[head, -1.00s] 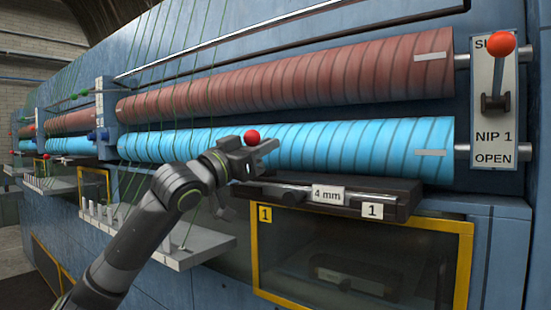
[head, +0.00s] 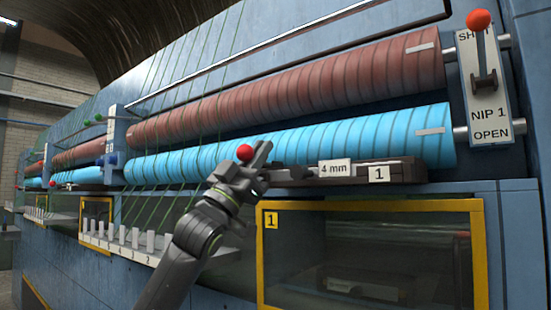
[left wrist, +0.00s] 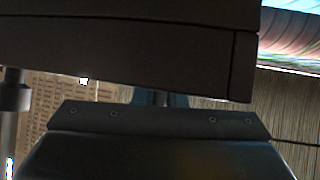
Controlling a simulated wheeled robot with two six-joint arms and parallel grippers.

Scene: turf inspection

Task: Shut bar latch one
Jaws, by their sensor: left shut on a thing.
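The dark bar of unit one (head: 395,171), with a "4 mm" label and a "1" label, sits just under the blue roller in the head view, seen nearly edge-on. My left gripper (head: 257,155) is at the bar's left end, shut on the latch handle. The handle's red ball knob (head: 245,152) shows at the fingers; the grip itself is mostly hidden. In the left wrist view a dark block (left wrist: 130,50) fills the top, close to the gripper. My right gripper is not in view.
The blue roller (head: 300,145) and red roller (head: 300,88) lie above the bar. A red-knobbed NIP 1 lever (head: 483,60) stands at right, its knob by the upper label. A yellow-framed window (head: 375,205) is below. A pegged shelf (head: 115,243) is at left.

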